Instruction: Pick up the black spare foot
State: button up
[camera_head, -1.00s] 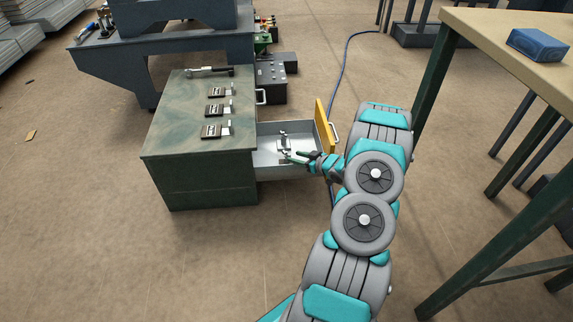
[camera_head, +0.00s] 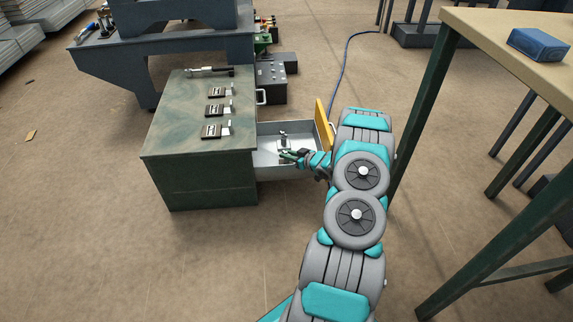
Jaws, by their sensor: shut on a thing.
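My gripper (camera_head: 288,155) is inside the open drawer (camera_head: 266,172) of the green cabinet. It is shut on a small dark thing in the drawer, which I take to be the black spare foot; the fingers and the small size hide most of it. A small dark and grey part (camera_head: 283,137) stands in the drawer just behind the gripper. I cannot tell whether the held thing is lifted off the drawer floor.
The drawer has a yellow front (camera_head: 323,124). A wooden-topped table (camera_head: 500,45) with a blue box (camera_head: 538,45) stands at right. Brown floor in front is clear.

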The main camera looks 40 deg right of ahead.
grip_shut()
dwell(0.8)
notch_tip(320, 180, up, 10)
jog(key=shift+f+p, duration=0.1)
jog(key=shift+p, duration=0.2)
dwell(0.5)
